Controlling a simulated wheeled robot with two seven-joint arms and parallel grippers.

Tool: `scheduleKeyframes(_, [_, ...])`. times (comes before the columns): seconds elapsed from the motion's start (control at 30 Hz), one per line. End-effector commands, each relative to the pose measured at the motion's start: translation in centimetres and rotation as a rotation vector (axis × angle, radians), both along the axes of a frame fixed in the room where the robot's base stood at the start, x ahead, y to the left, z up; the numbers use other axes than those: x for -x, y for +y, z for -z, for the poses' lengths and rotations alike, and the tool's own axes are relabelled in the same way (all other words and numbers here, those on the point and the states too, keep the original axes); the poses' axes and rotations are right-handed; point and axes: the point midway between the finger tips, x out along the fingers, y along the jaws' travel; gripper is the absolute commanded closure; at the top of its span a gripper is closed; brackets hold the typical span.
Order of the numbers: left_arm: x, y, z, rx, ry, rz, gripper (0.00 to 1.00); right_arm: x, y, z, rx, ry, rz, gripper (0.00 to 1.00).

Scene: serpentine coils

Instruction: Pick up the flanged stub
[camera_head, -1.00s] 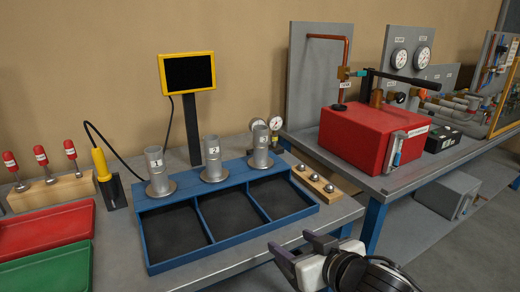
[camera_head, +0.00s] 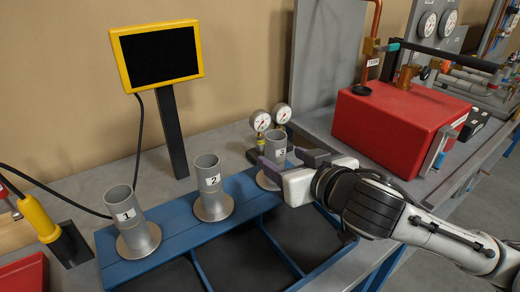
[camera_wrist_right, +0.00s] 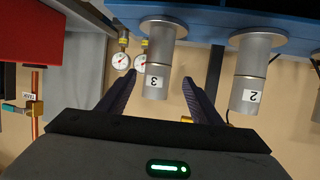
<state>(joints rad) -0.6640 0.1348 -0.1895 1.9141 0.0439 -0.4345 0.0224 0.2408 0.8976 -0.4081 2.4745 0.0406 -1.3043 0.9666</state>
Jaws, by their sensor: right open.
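Three grey metal flanged stubs stand upright on the blue rack (camera_head: 165,232): stub 1 (camera_head: 131,222), stub 2 (camera_head: 209,187) and stub 3 (camera_head: 274,147). My right gripper (camera_head: 286,160) is open at stub 3 and hides part of its body and flange in the head view. In the right wrist view, which is upside down, stub 3 (camera_wrist_right: 158,62) appears between the two open fingers of the gripper (camera_wrist_right: 159,80), with stub 2 (camera_wrist_right: 252,72) to the right. I cannot tell whether the fingers reach fully around stub 3. My left gripper is not in view.
Two dial gauges (camera_head: 261,122) stand close behind stub 3. A yellow-framed screen (camera_head: 157,54) on a post rises behind the rack. A red box (camera_head: 400,122) stands on the right bench. A yellow-handled tool (camera_head: 39,218) is at the left.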

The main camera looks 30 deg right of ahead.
Motion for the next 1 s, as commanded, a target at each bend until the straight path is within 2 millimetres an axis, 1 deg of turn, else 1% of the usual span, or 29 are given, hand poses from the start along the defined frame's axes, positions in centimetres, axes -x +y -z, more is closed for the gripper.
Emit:
scheduleKeyframes(0.07, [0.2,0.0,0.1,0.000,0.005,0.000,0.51,-0.3,0.0,0.1,0.000,0.001,0.000,0.41])
scheduleKeyframes(0.2, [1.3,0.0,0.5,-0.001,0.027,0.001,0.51,-2.1,-0.2,0.7,0.001,0.001,0.002,0.41])
scheduleKeyframes(0.37, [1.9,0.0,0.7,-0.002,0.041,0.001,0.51,-4.2,-0.3,1.5,-0.001,0.000,0.000,0.41])
scheduleKeyframes(0.57, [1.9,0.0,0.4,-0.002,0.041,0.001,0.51,-5.5,-0.5,2.3,0.000,0.001,0.001,0.41])
scheduleKeyframes(0.7, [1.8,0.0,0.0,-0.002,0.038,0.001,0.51,-7.3,-1.0,3.5,0.002,0.002,0.002,0.41])
scheduleKeyframes(0.83, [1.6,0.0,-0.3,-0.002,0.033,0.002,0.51,-8.8,-1.0,4.0,-0.001,0.000,0.000,0.41])
scheduleKeyframes(1.0, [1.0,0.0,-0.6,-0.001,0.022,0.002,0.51,-9.4,-1.0,4.4,0.000,0.001,-0.001,0.41])
